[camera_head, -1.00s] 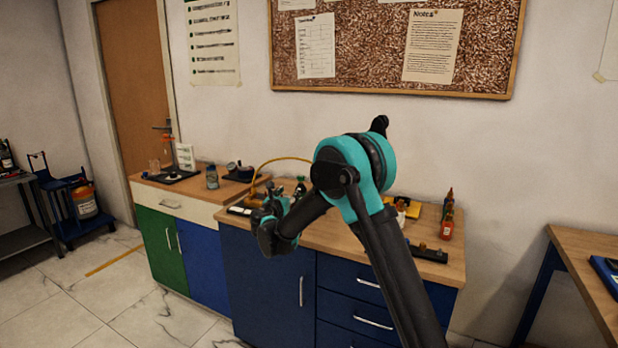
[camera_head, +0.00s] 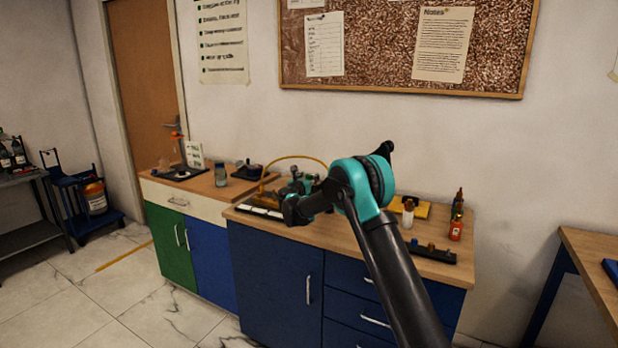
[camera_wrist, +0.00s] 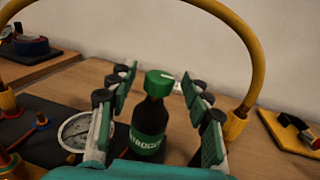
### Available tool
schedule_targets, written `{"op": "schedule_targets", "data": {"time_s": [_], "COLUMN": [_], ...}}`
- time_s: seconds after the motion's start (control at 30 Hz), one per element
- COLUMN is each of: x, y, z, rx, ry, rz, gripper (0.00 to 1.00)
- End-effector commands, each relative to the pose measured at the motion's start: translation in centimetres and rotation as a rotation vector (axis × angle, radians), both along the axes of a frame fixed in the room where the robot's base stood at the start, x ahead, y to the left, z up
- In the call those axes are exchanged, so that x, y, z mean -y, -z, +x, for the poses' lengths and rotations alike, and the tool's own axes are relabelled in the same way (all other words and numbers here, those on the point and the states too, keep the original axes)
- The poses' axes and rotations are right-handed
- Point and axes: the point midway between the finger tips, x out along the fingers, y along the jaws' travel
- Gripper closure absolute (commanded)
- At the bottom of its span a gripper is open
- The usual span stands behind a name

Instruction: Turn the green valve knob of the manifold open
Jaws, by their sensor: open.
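The green knob (camera_wrist: 159,83), with a white mark on its top, sits on a dark upright body with a green label (camera_wrist: 148,142), partly readable as "ROGEN". My gripper (camera_wrist: 158,80) is open, with one green-padded finger on each side of the knob. I see space between the knob and both fingers. A round dial gauge (camera_wrist: 74,132) is left of the knob, partly covered by the left finger. In the head view my gripper is over the left part of the blue bench, small and partly hidden by my wrist, so the knob cannot be made out there.
A yellow hose (camera_wrist: 252,52) arches over the knob, with a brass fitting (camera_wrist: 234,124) on the right. Several bottles, including an orange-red one (camera_head: 456,228), stand at the bench's right. The wooden benchtop (camera_head: 340,232) has bare room at the front.

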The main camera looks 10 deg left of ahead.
Motion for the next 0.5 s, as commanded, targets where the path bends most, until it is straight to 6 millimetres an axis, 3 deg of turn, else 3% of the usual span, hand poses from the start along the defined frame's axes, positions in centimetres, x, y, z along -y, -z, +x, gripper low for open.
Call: {"op": "schedule_targets", "data": {"time_s": [0.17, 0.47, 0.5], "x": [0.13, 0.18, 0.18], "y": [0.01, 0.0, 0.0], "z": [1.17, 1.33, 1.32], "rx": [0.0, 0.0, 0.0], "ry": [-0.001, 0.0, 0.0], "rz": [0.0, 0.0, 0.0], "gripper": [0.5, 0.5, 0.55]}}
